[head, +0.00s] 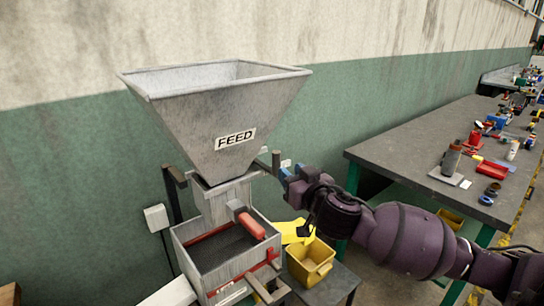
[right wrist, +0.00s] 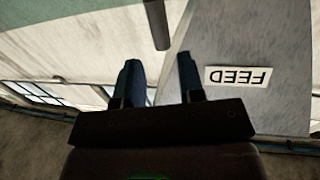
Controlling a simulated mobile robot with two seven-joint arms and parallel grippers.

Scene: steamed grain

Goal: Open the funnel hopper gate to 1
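The grey metal funnel hopper (head: 190,115) with a FEED label stands against the wall, and its sloped side also fills the right of the right wrist view (right wrist: 250,40). My right gripper (head: 286,175) is just right of this bar. In the right wrist view its two fingers (right wrist: 160,75) are apart with nothing between them. A dark bar (right wrist: 157,22) shows beyond the fingertips there. My left gripper is out of view.
A long grey workbench (head: 410,150) with several tools and small items runs along the right.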

